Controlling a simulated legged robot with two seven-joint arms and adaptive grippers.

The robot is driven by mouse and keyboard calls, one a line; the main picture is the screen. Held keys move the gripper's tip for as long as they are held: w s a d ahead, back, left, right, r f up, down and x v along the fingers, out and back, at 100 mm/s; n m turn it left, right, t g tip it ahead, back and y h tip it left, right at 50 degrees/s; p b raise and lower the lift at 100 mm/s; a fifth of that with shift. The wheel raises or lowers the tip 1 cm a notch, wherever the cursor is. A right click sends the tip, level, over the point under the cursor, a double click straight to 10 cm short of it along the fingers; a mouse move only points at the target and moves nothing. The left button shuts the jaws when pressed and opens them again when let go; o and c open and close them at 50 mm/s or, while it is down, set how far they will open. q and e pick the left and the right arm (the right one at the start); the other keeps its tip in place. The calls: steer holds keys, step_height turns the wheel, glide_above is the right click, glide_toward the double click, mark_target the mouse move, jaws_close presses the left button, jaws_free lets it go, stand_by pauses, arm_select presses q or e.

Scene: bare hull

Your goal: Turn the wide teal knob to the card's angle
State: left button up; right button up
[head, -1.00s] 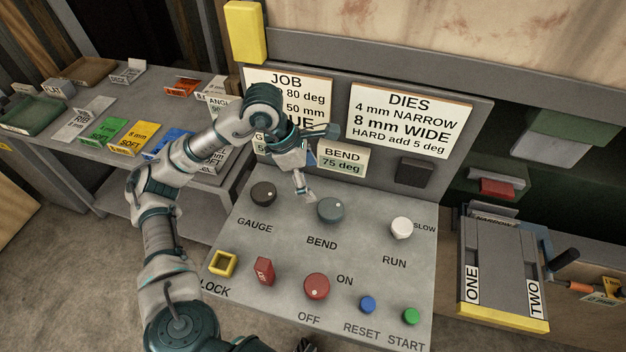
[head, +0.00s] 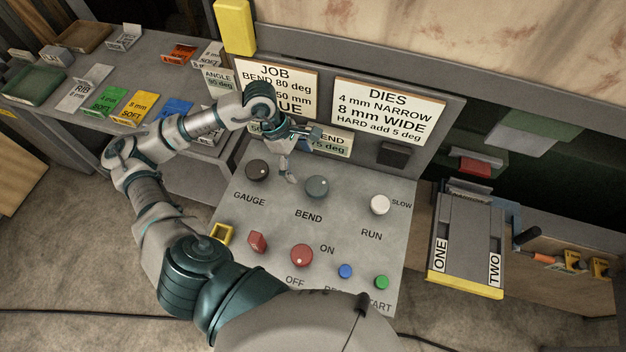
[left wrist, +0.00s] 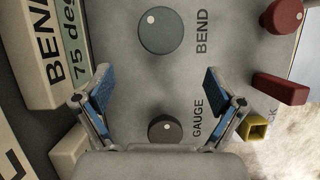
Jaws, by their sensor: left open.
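The wide teal knob (head: 317,186), blue-grey and round with a pale dot, sits above the BEND label on the sloped grey panel; it also shows in the left wrist view (left wrist: 160,30). The job card (head: 275,88) behind the panel reads BEND 80 deg. A partly covered BEND display (head: 333,142) reads 75 deg in the left wrist view (left wrist: 75,35). My left gripper (head: 304,156) is open and empty, just up and left of the teal knob in the head view. In the left wrist view its fingers (left wrist: 158,82) are apart, with the teal knob beyond them. My right gripper is not in view.
The dark GAUGE knob (head: 257,170) is close left of the teal knob. A white RUN knob (head: 380,205), red knob (head: 301,255), red switch (head: 257,242) and yellow LOCK piece (head: 222,234) share the panel. The DIES card (head: 388,110) stands behind.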

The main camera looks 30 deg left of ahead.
mark_target(316, 185)
arm_select(q)
steer(key=x, duration=0.4)
steer(key=shift+w+f, duration=0.1)
steer(key=shift+w, duration=0.05)
steer(key=d+f+p, duration=0.1)
steer(key=d+f, duration=0.3)
steer(key=shift+w, duration=0.1)
steer(key=shift+a+f, duration=0.2)
steer(key=shift+a, duration=0.65)
steer(key=c, duration=0.4)
steer(key=shift+a, duration=0.15)
steer(key=c, duration=0.7)
steer(key=shift+d+r, duration=0.1)
steer(key=shift+d, duration=0.35)
